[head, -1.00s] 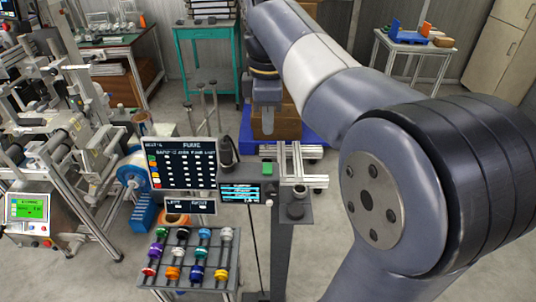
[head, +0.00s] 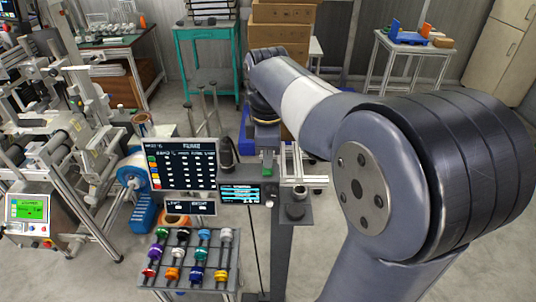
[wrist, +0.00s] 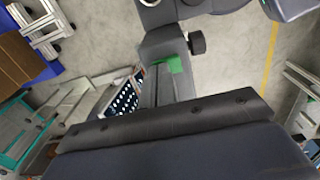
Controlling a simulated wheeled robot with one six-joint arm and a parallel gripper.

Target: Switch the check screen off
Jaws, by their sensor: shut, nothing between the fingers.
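The small check screen (head: 240,194) is lit, with cyan and white text on black. A small round knob (head: 270,201) sits at the screen's right edge. A green block (head: 267,168) is above and right of the screen, and it also shows in the wrist view (wrist: 174,64). My gripper (head: 267,150) points down, shut and empty, just above and behind the green block in the picture. Whether it touches anything cannot be told. In the wrist view a dark bar covers the lower part.
A rack of coloured rollers (head: 190,262) stands below the board. A control box with a green display (head: 29,208) and a roller machine are at the left. Metal rails (head: 295,165) and a dark post are right of the screen. Open floor lies beyond.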

